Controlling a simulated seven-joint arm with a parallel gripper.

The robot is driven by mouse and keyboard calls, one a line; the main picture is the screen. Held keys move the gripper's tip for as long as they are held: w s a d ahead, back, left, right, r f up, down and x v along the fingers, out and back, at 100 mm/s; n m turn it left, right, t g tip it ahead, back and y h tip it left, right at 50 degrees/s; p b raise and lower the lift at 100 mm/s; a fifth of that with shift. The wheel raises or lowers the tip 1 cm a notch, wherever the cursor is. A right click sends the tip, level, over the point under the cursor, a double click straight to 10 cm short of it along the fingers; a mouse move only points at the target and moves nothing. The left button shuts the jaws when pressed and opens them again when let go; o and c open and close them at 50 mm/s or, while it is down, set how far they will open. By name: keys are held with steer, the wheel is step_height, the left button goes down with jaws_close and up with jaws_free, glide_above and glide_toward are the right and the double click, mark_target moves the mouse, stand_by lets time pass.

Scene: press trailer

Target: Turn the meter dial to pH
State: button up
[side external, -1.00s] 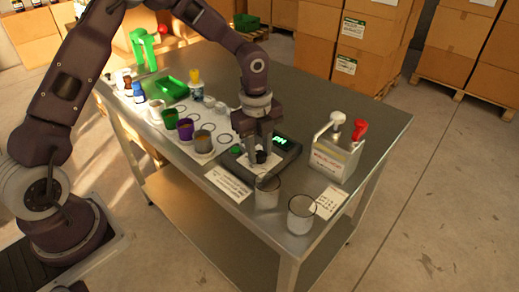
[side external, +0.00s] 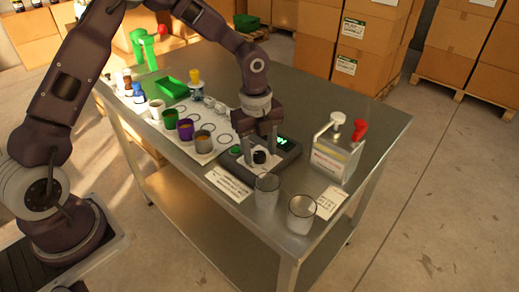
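The meter (side external: 286,153) is a dark box on the metal table, with a lit green display (side external: 282,141) and a green button (side external: 235,150) at its left. Its black dial (side external: 260,157) sits on a light face at the front. My gripper (side external: 260,155) points down over the meter, with its two fingers apart on either side of the dial. I cannot tell whether the fingers touch the dial. The display reading and the dial's markings are too small to read.
Two clear beakers (side external: 267,190) (side external: 301,214) stand in front of the meter. A white-labelled holder (side external: 336,157) with a white and a red handle stands to its right. Coloured cups (side external: 186,130) stand to the left. Cards (side external: 229,184) lie near the table's front edge.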

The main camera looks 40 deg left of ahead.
mark_target(258, 155)
step_height(258, 155, up, 7)
steer(key=shift+s+a+r, duration=0.1)
steer(key=shift+s, duration=0.05)
stand_by(0.4)
steer(key=s+r+n+t, duration=0.1)
steer(key=s+r+n, duration=0.3)
steer(key=s+n, duration=0.3)
steer(key=s+a+r+n+t, duration=0.1)
steer(key=s+r+n, duration=0.4)
steer(key=s, duration=0.6)
steer(key=s+a+r+n+t, duration=0.1)
steer(key=s+r+n+t, duration=0.2)
steer(key=s+n, duration=0.6)
steer(key=shift+s+r+n, duration=0.2)
steer(key=shift+r+n, duration=0.3)
steer(key=shift+r, duration=0.35)
